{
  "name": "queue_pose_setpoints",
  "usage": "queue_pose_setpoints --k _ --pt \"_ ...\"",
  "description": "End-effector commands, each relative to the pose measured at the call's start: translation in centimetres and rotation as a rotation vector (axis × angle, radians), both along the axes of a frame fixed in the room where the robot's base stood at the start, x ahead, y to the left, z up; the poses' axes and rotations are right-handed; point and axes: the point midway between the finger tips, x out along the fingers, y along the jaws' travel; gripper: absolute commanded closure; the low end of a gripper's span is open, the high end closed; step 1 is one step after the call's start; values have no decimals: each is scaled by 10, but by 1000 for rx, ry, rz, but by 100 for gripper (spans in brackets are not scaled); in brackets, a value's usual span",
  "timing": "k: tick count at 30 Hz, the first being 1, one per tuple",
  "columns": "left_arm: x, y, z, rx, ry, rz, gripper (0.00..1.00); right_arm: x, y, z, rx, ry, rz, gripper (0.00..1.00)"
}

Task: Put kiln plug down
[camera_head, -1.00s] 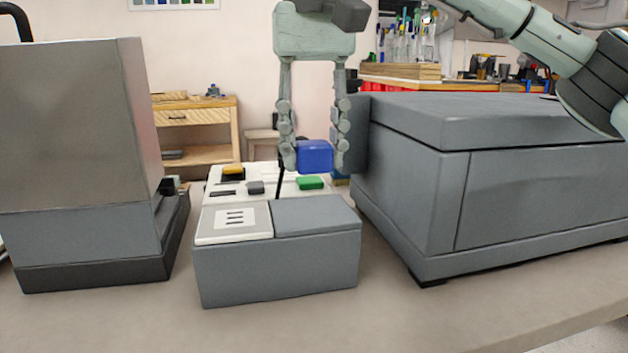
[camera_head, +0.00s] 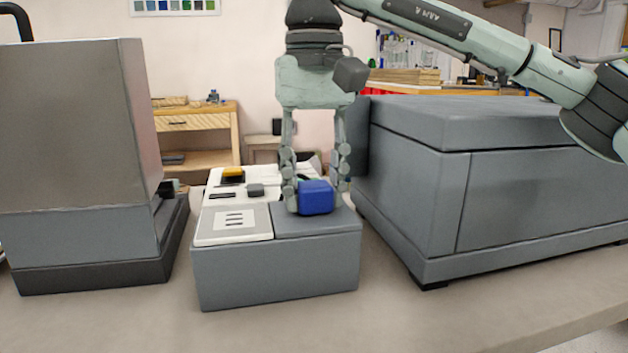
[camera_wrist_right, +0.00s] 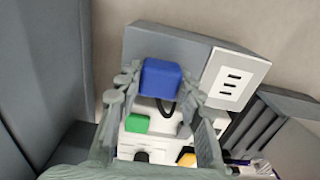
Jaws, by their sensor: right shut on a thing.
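The kiln plug appears to be the blue block (camera_head: 316,198), which also shows in the right wrist view (camera_wrist_right: 160,78). My right gripper (camera_head: 317,190) points down and is shut on the blue block, with one finger on each side of it. In the right wrist view the fingers (camera_wrist_right: 157,88) flank the block. The block is at the top of the grey box (camera_head: 280,275), over its plain right part beside the white slotted plate. I cannot tell whether its underside touches the box. My left gripper is not in view.
A white panel with a yellow button (camera_head: 232,175) and a dark button (camera_head: 255,190) lies behind the grey box; a green button (camera_wrist_right: 137,123) shows in the wrist view. A tall grey machine (camera_head: 75,150) stands left. A large grey kiln-like box (camera_head: 540,200) stands close on the right.

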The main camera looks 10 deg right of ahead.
Motion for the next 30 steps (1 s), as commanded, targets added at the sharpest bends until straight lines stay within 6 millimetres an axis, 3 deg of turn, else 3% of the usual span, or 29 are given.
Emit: queue_pose_setpoints --k 3,4,9,20,26,30 --pt "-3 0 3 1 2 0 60 0 0 -1 0 0 0 100" --pt "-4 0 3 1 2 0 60 0 0 -1 0 0 0 62" --pt "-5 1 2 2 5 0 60 0 0 -1 0 0 0 43" --pt "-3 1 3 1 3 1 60 0 0 6 0 -2 0 43" --pt "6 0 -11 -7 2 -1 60 0 1 38 2 -3 -1 43" --pt "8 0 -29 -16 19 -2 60 0 1 73 0 -3 -1 43"
